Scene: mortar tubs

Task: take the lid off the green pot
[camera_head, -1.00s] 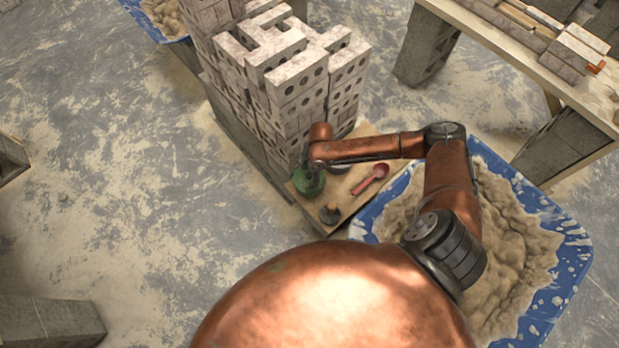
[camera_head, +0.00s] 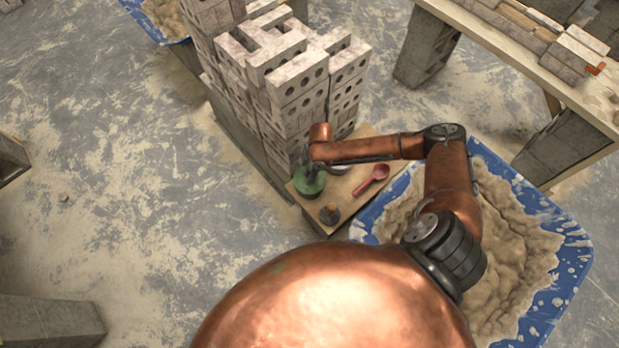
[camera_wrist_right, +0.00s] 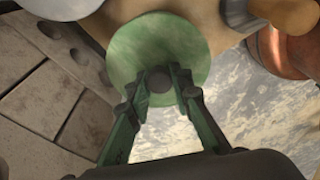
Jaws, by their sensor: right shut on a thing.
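The green pot (camera_head: 308,184) stands near the left corner of a small wooden board beside the stacked bricks. My right gripper (camera_head: 310,168) reaches down over it from above. In the right wrist view the round green lid (camera_wrist_right: 158,48) fills the upper middle, with a dark knob (camera_wrist_right: 159,82) near its lower part. My right gripper's fingertips (camera_wrist_right: 160,83) are closed on either side of that knob. The lid hides the pot below in the wrist view, and I cannot tell whether lid and pot touch. My left gripper is not in view.
A red spoon-like tool (camera_head: 371,180) lies on the board (camera_head: 345,200), with a small dark object (camera_head: 329,215) near its front edge. A tall brick stack (camera_head: 295,90) rises close behind. A blue mortar tub (camera_head: 572,260) stands to the right, partly behind my arm.

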